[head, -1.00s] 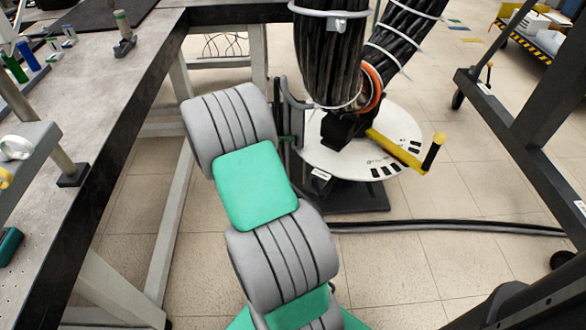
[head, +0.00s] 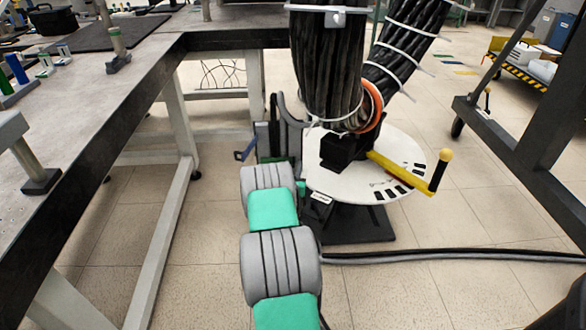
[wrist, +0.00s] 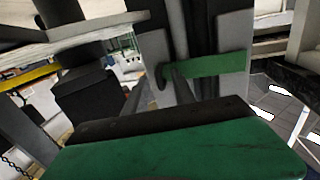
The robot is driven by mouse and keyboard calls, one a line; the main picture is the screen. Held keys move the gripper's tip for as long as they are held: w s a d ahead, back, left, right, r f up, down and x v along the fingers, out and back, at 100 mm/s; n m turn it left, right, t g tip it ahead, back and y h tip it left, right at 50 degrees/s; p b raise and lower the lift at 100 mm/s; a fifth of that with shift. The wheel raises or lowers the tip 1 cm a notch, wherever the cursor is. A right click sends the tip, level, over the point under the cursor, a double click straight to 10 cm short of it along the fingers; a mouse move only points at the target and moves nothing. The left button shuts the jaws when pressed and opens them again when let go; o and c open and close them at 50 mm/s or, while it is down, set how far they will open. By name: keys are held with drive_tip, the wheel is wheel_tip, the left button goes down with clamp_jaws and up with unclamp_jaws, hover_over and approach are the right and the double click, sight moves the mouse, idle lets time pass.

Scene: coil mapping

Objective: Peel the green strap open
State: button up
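The green strap (wrist: 215,65) runs across the upright grey and black panels in the wrist view, right of centre. Its left end is partly hidden by slim dark prongs that look like the fingers of my gripper (wrist: 171,76). They are at or very near that end. I cannot tell whether they touch or pinch it. My own green and black wrist body fills the bottom of the wrist view. In the head view my grey and teal arm reaches toward the same upright holder (head: 268,140), and the fingers and strap are too small or hidden to make out clearly.
A thick black cable bundle (head: 327,70) stands on a white disc (head: 345,177) with a yellow handle (head: 405,173), close right of my arm. A workbench (head: 75,120) is on the left. A dark frame (head: 520,150) and black hoses (head: 450,257) are on the right.

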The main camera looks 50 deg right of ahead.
drive_tip(key=shift+c, duration=0.4)
clamp_jaws()
drive_tip(key=shift+s, duration=0.1)
idle(0.8)
